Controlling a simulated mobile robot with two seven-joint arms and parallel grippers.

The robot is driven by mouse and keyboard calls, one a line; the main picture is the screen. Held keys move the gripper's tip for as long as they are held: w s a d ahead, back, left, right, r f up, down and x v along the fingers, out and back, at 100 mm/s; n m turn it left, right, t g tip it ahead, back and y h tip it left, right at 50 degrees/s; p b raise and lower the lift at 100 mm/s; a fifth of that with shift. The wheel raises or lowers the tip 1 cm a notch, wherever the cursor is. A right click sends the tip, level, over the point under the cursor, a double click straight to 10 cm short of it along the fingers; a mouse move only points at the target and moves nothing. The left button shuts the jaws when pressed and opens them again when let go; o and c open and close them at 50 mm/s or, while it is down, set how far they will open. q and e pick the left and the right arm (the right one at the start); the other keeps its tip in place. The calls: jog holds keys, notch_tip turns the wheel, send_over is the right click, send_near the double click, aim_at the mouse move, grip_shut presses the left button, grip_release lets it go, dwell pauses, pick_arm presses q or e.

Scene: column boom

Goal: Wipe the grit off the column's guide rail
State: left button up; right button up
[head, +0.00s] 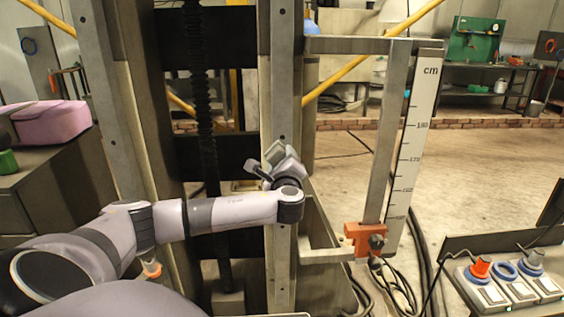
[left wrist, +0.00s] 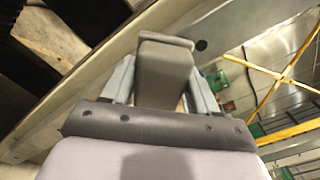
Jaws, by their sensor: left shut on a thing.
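The column's guide rail (head: 281,90) is a tall upright metal strip with bolt holes, in the middle of the head view. It also shows in the left wrist view (left wrist: 90,80) as a slanting metal face. My left gripper (head: 276,168) is in front of the rail, at about mid-height of the picture. It is shut on a dark grey block (left wrist: 165,72), which sits between the two fingers in the left wrist view. The block is at or close to the rail; I cannot tell whether it touches. I cannot make out any grit on the rail. My right gripper is not in view.
A frame with a cm scale (head: 413,150) and an orange clamp (head: 366,239) stands right of the rail. Cables hang below it. Power sockets (head: 507,288) are at lower right. A pink case (head: 52,122) lies on a cabinet at left. Open floor lies behind.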

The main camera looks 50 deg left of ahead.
pick_arm(q)
jog(key=shift+r+p, duration=0.3)
jog(key=shift+r, duration=0.45)
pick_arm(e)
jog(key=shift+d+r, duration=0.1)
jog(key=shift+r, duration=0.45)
pick_arm(q)
jog(key=shift+f, duration=0.1)
jog(key=shift+s+d+p, duration=0.25)
jog(key=shift+d+p, duration=0.05)
jog(key=p+v, duration=0.2)
jog(key=v, duration=0.2)
jog(key=shift+d, duration=0.15)
jog(key=shift+s+d, duration=0.3)
jog(key=shift+s, duration=0.05)
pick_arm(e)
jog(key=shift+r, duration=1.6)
